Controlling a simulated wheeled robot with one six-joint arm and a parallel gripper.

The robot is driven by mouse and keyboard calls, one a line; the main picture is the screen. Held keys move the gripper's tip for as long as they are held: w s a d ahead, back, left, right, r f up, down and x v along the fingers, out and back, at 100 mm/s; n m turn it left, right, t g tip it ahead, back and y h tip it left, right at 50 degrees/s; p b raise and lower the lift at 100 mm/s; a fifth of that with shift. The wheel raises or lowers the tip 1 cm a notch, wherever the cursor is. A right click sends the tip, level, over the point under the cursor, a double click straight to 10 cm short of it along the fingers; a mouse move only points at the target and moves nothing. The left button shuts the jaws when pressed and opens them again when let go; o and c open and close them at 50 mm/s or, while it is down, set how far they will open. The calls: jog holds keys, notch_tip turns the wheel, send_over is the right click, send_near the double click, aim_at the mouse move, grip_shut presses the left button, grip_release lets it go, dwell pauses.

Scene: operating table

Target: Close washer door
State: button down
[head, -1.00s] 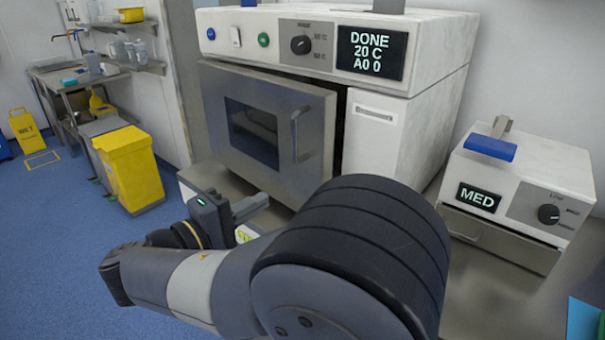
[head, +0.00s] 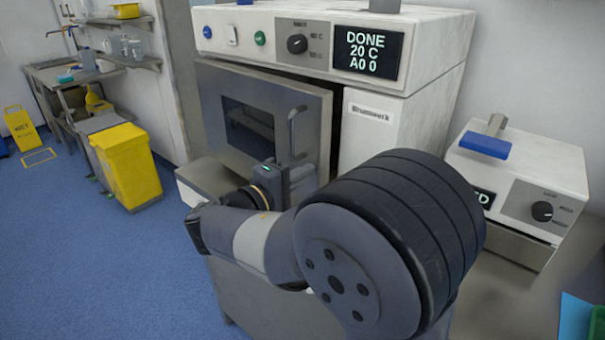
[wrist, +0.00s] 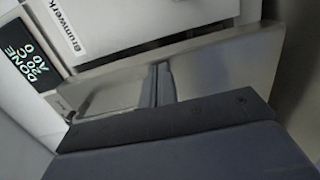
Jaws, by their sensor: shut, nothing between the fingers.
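The washer door (head: 225,85) is a grey metal panel with a dark window and a vertical bar handle (head: 292,135) near its right edge. It stands a little ajar, with a dark gap between its right edge and the white washer body (head: 370,150). My gripper (head: 308,180) is shut and empty, in front of the door's lower right part, just below the handle. My arm hides the door's lower part. In the wrist view my shut fingers (wrist: 158,84) lie in front of a grey metal panel; I cannot tell whether they touch it.
The washer display (head: 369,52) reads DONE, 20 C, A0 0. A smaller white unit with a blue-handled lid (head: 484,146) stands on the right, partly behind my arm. A yellow bin (head: 128,165) stands on the left.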

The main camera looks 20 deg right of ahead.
aim_at(318, 165)
jog(key=x, duration=0.2)
jog(key=b+x, duration=0.1)
jog(key=x, duration=0.1)
jog(key=shift+s+d+r, duration=0.1)
jog(key=shift+d+r, duration=0.05)
jog(key=shift+r, duration=0.05)
jog(key=shift+r, duration=0.1)
dwell(0.5)
